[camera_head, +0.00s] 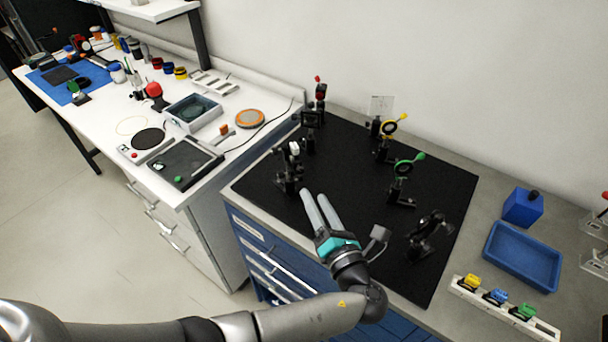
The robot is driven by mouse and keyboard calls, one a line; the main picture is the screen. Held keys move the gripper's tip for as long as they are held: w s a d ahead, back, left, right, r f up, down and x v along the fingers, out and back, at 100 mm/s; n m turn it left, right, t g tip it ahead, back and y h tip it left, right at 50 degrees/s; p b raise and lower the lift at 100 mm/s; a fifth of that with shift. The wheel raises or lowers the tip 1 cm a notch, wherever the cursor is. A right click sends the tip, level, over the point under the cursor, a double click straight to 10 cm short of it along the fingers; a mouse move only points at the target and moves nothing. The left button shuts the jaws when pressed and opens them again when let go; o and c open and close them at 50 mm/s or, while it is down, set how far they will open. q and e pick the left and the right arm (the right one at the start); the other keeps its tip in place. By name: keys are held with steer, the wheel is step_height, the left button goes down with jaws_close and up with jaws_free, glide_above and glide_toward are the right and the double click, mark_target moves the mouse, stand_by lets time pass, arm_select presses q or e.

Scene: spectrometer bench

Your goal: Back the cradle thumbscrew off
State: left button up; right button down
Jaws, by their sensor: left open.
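A black breadboard (335,170) carries several dark post mounts. A mount with a pale part at its top (289,166) stands near the left edge of the board. It may be the cradle, but I cannot tell, and no thumbscrew can be made out at this size. My left gripper (314,195) has two grey fingers and a teal band. It is open, with a narrow gap between the fingers and nothing seen in it. Its tips are over the board, just right of and in front of that mount, apparently apart from it. My right gripper is not in view.
Mounts with a red knob (318,82), a yellow ring (391,129) and a green ring (404,166) stand farther back. A dark mount (428,236) is at right. Beyond are a blue tray (522,257) and a white rack (505,311). The board's middle is clear.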

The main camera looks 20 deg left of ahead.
mark_target(301, 172)
arm_select(q)
steer(key=x, duration=0.7)
steer(key=shift+w+a, duration=0.25)
steer(key=shift+c, duration=0.3)
jaws_close()
